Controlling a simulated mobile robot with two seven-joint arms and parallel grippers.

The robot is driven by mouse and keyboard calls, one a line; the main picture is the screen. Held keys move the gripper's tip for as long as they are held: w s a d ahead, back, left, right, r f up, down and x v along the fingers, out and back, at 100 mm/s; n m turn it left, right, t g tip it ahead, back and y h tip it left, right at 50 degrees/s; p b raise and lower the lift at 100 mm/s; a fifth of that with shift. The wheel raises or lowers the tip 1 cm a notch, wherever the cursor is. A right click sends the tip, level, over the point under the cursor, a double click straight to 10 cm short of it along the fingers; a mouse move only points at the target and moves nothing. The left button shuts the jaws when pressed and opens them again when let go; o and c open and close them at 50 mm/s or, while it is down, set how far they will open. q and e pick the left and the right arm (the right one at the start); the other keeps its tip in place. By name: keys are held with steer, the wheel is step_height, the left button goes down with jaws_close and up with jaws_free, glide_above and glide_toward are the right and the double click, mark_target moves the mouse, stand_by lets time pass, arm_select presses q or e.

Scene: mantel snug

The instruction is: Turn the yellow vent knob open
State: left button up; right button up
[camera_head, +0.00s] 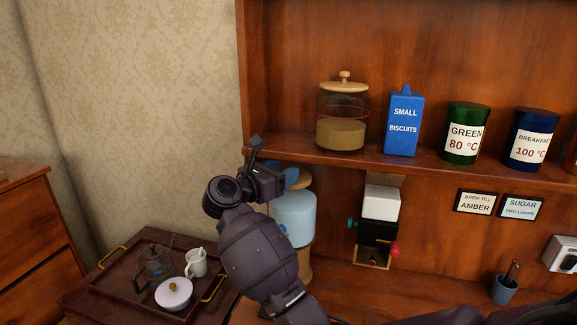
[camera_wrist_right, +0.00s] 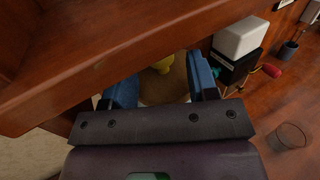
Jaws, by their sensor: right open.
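The yellow vent knob (camera_wrist_right: 163,66) shows in the right wrist view on top of a round wooden lid (camera_wrist_right: 165,88). My right gripper (camera_wrist_right: 162,84) is open, with its two blue fingers on either side of the lid area and the knob beyond and between them. I cannot tell if they touch anything. In the head view my right gripper (camera_head: 290,178) is at the top of a pale blue tank (camera_head: 296,215) under the shelf. The knob is hidden there. My left gripper is not in view.
The wooden shelf (camera_head: 300,147) overhangs close above the gripper, holding a glass jar (camera_head: 342,120), a blue biscuit box (camera_head: 403,125) and tea tins. A black and white box with a red handle (camera_head: 380,225) stands right of the tank. A tea tray (camera_head: 108,281) is at lower left.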

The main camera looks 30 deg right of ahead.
steer(key=shift+x, duration=1.15)
steer(key=shift+c, duration=0.3)
steer(key=c, duration=0.8)
